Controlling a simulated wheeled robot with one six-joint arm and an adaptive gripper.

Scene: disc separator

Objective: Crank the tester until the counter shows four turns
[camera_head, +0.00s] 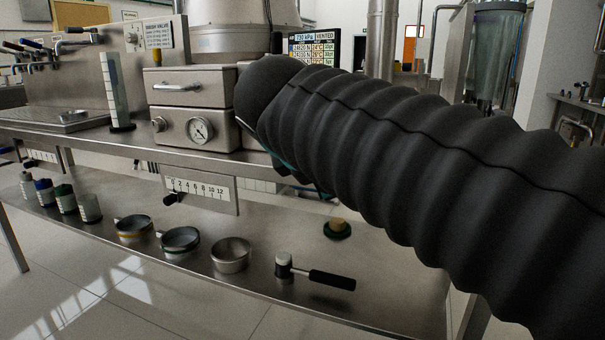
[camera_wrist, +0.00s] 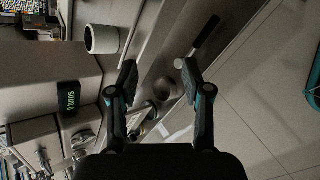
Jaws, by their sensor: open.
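In the wrist view a grey box with a small dark counter display (camera_wrist: 68,98) stands left of my gripper. Its green text is turned sideways and appears to read "0 turns". I take this box to be the tester (camera_wrist: 45,65). I cannot make out its crank handle for certain. My gripper (camera_wrist: 159,74) is open, with its two dark fingers apart and nothing between their tips. Its fingers are above the bench edge and lower shelf as seen from the wrist. In the head view my gripper is mostly hidden behind my black ribbed arm.
A white cylindrical cup (camera_wrist: 102,39) sits beside the grey box. On the lower shelf are a mallet (camera_head: 320,278), a metal bowl (camera_head: 231,256), two sieve-like rings and several small jars. A gauge box (camera_head: 196,130) stands on the bench. Floor space is clear in front.

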